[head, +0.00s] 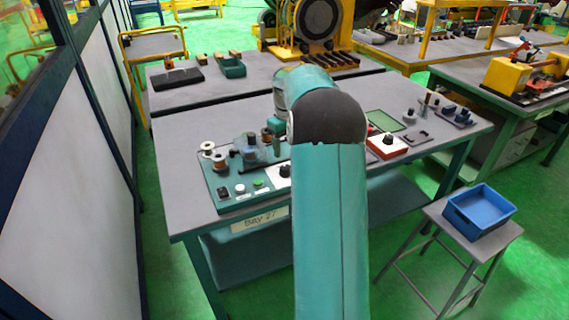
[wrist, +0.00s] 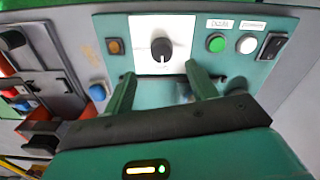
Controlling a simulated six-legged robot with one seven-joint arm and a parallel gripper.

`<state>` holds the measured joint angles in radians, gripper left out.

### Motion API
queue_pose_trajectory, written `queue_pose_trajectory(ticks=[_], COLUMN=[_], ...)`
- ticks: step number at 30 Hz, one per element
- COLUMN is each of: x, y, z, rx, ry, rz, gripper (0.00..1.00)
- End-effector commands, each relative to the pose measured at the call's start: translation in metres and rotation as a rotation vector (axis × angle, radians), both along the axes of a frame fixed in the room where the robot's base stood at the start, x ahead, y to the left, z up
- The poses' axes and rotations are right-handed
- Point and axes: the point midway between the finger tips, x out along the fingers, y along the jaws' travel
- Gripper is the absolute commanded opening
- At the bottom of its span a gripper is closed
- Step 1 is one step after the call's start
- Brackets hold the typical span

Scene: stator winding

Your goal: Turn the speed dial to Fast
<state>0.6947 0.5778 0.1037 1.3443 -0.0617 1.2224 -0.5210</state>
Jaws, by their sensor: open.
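The speed dial (wrist: 161,49) is a black round knob on a white plate, at the top middle of the wrist view. A light pointer mark shows at its lower edge; the plate's markings are too small to read. In the head view the dial's white plate (head: 284,172) shows partly beside my arm. My gripper (wrist: 160,73) is open and empty in the wrist view. Its two green fingers point toward the dial, one on each side of and below it in the picture, with no contact visible. The head view hides my gripper behind my arm.
The teal panel (wrist: 190,27) also carries a green button (wrist: 216,43), a white button (wrist: 247,45), a black rocker switch (wrist: 271,46) and an orange lamp (wrist: 115,46). Wire spools (head: 207,149) stand behind. A red box (head: 387,146) with another knob sits right of my arm.

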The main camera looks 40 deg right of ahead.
Motion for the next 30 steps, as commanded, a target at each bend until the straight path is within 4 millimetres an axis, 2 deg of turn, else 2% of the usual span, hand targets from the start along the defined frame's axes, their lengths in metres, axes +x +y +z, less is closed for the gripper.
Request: queue_pose_trajectory(ticks=[3,9,15,22,23,27,30], x=[0.001,0.003,0.005,0.006,0.006,0.006,0.006], y=[0.002,0.003,0.002,0.002,0.002,0.002,0.002], z=[-0.026,-0.059,-0.073,-0.074,-0.074,-0.074,-0.074], rx=[0.003,0.003,0.001,0.001,0.001,0.001,0.001], ry=[0.003,0.001,-0.001,-0.001,-0.002,-0.001,-0.002], rz=[0.003,0.004,0.004,0.004,0.004,0.004,0.004], gripper=[0.57,0.57,0.57,0.57,0.55,0.28,0.13])
